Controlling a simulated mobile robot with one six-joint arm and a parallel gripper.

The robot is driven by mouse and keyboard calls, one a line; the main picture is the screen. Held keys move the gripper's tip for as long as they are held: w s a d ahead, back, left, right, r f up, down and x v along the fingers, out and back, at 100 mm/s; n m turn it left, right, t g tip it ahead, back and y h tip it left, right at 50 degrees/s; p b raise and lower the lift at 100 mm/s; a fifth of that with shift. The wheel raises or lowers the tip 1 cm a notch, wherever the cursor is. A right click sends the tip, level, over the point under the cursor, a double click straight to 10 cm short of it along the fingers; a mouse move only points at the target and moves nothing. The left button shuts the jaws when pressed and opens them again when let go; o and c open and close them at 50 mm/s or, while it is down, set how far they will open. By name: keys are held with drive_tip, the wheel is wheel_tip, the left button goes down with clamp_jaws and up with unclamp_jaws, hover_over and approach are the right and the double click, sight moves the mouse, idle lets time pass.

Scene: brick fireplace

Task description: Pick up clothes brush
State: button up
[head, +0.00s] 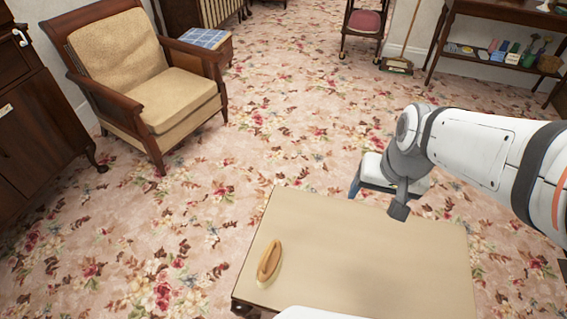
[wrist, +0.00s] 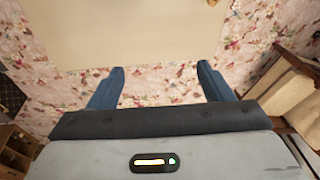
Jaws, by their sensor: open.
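The clothes brush (head: 269,261), wooden with a tan body, lies near the left edge of the low beige-topped table (head: 360,265). In the wrist view, a small brown bit at the top edge (wrist: 212,2) looks like part of it. My gripper (wrist: 161,68) is open and empty, its two blue fingers spread apart. In the head view it shows near the table's far edge, above and to the right of the brush and well apart from it. One blue finger shows there; the other is hidden.
A dark cabinet (head: 40,125) is at far left. A shelf table (head: 500,62) with small items stands at back right. Floral carpet between is clear.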

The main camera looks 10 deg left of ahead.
drive_tip(key=shift+o, duration=1)
drive_tip(key=w+a+f+b, duration=0.1)
drive_tip(key=a+f+b, duration=0.3)
drive_tip(key=f, duration=0.4)
drive_tip(key=w+a+f+g+b, duration=0.1)
drive_tip(key=a+f+b, duration=0.3)
drive_tip(key=a+f, duration=0.2)
wheel_tip(320, 180, down, 2)
drive_tip(key=shift+y+b, duration=0.3)
drive_tip(key=shift+y, duration=0.1)
drive_tip(key=m+b, duration=0.1)
drive_tip(key=b, duration=0.8)
approach(271, 259)
drive_tip(key=shift+w+f+g, duration=0.3)
drive_tip(key=shift+w+g, duration=0.1)
drive_tip(key=shift+w, duration=0.2)
drive_tip(key=f, duration=0.1)
drive_tip(key=f+b, duration=0.1)
drive_tip(key=shift+a+f, duration=0.25)
drive_tip(key=shift+a, duration=0.05)
drive_tip(key=f+b, duration=0.2)
drive_tip(key=f, duration=0.1)
drive_tip(key=f+b, duration=0.1)
drive_tip(key=f, duration=0.1)
drive_tip(key=shift+s+a+f, duration=0.1)
drive_tip(key=shift+a+f, duration=0.15)
drive_tip(key=shift+a, duration=0.15)
drive_tip(key=shift+r, duration=0.1)
drive_tip(key=shift+c, duration=0.4)
drive_tip(key=c, duration=1)
